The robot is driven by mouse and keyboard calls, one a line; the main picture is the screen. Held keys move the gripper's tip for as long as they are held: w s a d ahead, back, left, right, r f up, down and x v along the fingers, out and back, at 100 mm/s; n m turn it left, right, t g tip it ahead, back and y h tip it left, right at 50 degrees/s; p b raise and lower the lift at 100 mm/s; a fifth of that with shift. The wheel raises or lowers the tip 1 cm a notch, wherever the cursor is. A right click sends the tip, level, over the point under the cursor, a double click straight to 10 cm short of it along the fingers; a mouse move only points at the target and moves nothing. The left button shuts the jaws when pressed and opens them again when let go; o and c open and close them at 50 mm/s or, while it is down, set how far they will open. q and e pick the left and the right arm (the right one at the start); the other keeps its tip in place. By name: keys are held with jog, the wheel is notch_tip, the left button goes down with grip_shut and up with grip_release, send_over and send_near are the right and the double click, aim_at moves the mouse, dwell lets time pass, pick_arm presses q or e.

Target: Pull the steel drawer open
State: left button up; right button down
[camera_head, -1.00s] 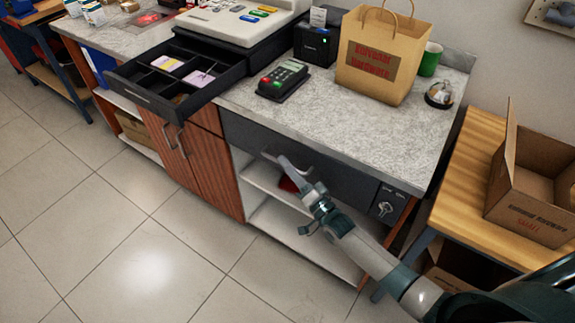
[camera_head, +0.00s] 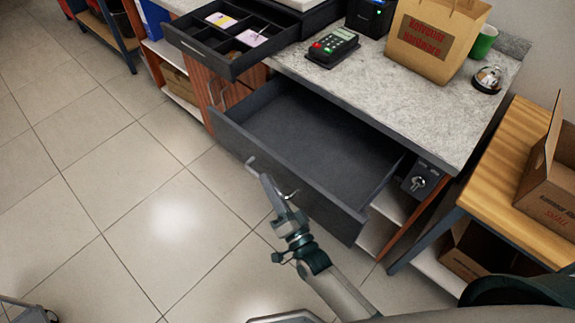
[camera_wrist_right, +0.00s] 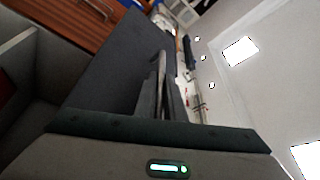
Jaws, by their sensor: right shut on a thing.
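The steel drawer (camera_head: 285,175), dark grey, stands pulled well out from under the counter, and its empty inside shows. It also shows in the right wrist view (camera_wrist_right: 110,65). Its pale bar handle (camera_head: 251,163) is on the outer face of the front panel. My right gripper (camera_head: 272,188) is shut on the handle, partly covering it. In the right wrist view its fingers (camera_wrist_right: 161,85) lie close together beside the drawer front. A small grey part at the bottom left corner of the head view seems to be my left gripper; its fingers cannot be made out.
Above is the speckled counter (camera_head: 400,95) with a card terminal (camera_head: 332,47) and paper bag (camera_head: 437,40). A cash drawer (camera_head: 235,40) juts out at the upper left. A wooden table (camera_head: 500,165) stands at right. The tiled floor (camera_head: 130,200) in front is clear.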

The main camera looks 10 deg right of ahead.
jog(key=shift+s+a, duration=0.8)
jog(key=shift+a, duration=0.25)
pick_arm(q)
jog(key=shift+d, duration=0.1)
pick_arm(e)
jog(key=c, duration=2.1)
grip_release()
pick_arm(q)
jog(key=w+d+r+t+h+b, duration=0.1)
jog(key=w+d+t+b, duration=0.3)
jog(key=w, duration=1.1)
jog(key=shift+d+b, duration=0.35)
jog(key=shift+d, duration=0.65)
pick_arm(e)
jog(key=shift+v, duration=8.75)
pick_arm(q)
jog(key=shift+r, duration=0.1)
pick_arm(e)
jog(key=shift+w+f, duration=0.1)
jog(key=shift+f, duration=0.05)
